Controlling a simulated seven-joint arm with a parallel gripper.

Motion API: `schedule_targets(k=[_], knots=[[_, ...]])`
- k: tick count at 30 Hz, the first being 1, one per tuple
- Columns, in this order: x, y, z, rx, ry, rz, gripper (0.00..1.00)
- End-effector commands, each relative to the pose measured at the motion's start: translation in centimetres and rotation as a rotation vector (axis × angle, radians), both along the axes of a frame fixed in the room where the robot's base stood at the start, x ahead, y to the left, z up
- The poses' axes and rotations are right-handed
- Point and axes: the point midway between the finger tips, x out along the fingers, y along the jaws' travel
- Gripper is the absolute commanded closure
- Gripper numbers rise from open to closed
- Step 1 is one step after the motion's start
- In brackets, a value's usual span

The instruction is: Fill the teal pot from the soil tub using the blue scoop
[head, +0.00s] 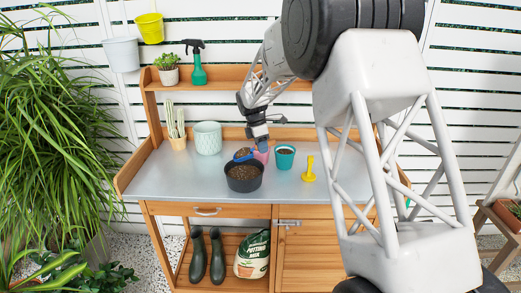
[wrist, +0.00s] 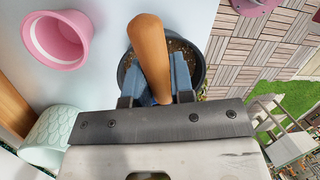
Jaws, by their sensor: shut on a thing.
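The black soil tub (head: 243,186) stands near the front of the grey bench top, with brown soil inside. The teal pot (head: 285,163) stands behind it to the right, with something dark brown inside. My gripper (head: 262,145) is shut on the blue scoop (head: 243,154), above the bench behind the tub. The scoop's blue part shows at the tub's back rim, with brown matter by it. In the wrist view, the scoop's orange-brown handle (wrist: 150,50) is between my fingers, in front of the tub (wrist: 203,75). The scoop's bowl is hidden there.
A pink pot (wrist: 60,48) stands close behind the tub, next to my gripper. A patterned pale green pot (head: 208,139) and a holder of stakes (head: 177,140) stand at the back left. A yellow tool (head: 309,174) is at the right. The front left bench top is clear.

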Motion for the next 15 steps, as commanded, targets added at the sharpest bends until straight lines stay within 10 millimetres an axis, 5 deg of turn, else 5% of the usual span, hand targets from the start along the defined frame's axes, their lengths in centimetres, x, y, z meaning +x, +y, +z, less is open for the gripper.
schedule_targets(k=[15], knots=[[0.19, -0.63, 1.11, 0.041, 0.014, 0.000, 1.00]])
